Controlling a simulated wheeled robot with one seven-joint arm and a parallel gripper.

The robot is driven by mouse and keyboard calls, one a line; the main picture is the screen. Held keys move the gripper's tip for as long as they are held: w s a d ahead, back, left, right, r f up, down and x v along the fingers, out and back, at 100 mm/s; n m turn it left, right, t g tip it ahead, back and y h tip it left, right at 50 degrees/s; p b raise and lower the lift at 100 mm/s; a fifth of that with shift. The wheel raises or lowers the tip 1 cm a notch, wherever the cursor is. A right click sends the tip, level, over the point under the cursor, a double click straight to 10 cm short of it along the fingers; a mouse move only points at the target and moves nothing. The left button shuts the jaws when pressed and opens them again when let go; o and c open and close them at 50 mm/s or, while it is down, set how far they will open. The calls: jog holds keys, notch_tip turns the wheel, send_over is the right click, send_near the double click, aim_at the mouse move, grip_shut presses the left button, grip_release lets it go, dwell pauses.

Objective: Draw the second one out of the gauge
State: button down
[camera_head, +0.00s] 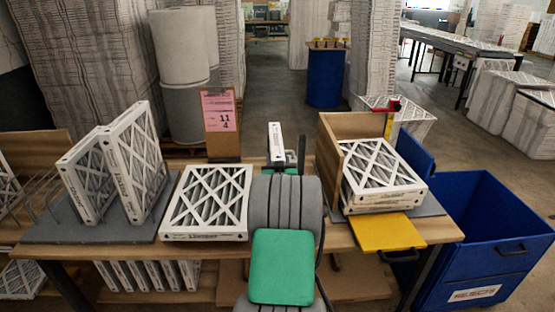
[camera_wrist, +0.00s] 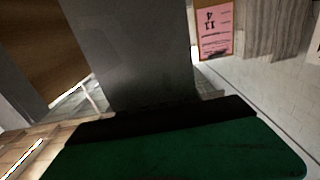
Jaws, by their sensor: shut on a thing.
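My gripper (camera_head: 287,160) is at the middle of the bench, shut on a white-edged filter (camera_head: 275,142) seen almost edge-on and standing upright. Much of it is hidden behind my arm. In the wrist view a dark grey panel (camera_wrist: 130,50), apparently that filter's shaded side, runs up from the jaws. The gauge, a wooden frame (camera_head: 346,135) with a red-topped post and a yellow tongue (camera_head: 386,232), stands to the right. A short stack of filters (camera_head: 382,175) lies flat in it, lattice face up. My gripper is left of the gauge, clear of it.
A filter (camera_head: 206,203) lies flat on the bench left of my arm. Two upright filters (camera_head: 134,160) stand in a wire rack on a grey mat at left. A pink card reading "11 4" (camera_head: 219,108) stands behind. A blue rejects bin (camera_head: 490,240) is at right.

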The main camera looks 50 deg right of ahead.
jog(key=shift+r, duration=0.2)
jog(key=shift+r+p, duration=1)
jog(key=shift+r, duration=2.9)
notch_tip(320, 180, up, 8)
jog(key=p, duration=0.1)
notch_tip(320, 180, up, 8)
jog(key=p, duration=0.2)
dwell(0.4)
jog(key=shift+r, duration=1.05)
